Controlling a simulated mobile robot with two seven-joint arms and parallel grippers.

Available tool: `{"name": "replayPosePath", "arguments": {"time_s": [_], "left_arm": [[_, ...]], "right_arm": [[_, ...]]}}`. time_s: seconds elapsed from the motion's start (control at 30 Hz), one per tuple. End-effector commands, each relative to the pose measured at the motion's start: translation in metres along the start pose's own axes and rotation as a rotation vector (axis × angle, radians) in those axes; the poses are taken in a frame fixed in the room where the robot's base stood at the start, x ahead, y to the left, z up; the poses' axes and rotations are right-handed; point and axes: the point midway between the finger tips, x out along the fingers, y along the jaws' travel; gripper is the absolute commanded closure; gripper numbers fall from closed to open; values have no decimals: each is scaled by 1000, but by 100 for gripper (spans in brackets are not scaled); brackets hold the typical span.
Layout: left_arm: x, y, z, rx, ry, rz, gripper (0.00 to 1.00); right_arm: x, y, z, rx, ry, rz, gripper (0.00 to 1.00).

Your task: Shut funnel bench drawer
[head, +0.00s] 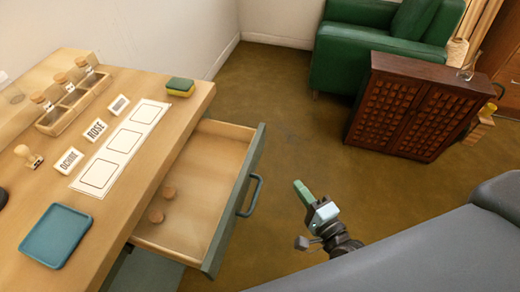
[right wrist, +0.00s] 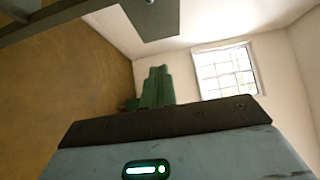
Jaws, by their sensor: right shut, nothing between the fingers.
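The drawer (head: 200,165) of the wooden bench (head: 150,190) is pulled well out. It has a pale wood inside, a grey-green front (head: 236,200) and a dark bar handle (head: 252,196). My left gripper is not in view.
The bench top holds a blue tray (head: 56,236), a rack of corked jars (head: 72,100), label cards (head: 96,130), a white mat (head: 150,112) and a sponge (head: 180,87). A dark cabinet (head: 410,105) and a green armchair (head: 365,45) stand behind. Floor between is clear.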

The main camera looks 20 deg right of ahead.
Motion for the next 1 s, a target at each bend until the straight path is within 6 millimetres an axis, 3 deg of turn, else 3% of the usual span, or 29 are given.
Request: {"name": "replayPosePath", "arguments": {"time_s": [0.27,0.77,1.0], "left_arm": [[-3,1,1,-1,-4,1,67],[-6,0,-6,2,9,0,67],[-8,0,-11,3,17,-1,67]], "right_arm": [[13,-2,0,-3,0,-2,100],[101,-2,0,-6,-1,-1,100],[122,-1,22,-3,-1,0,100]]}}
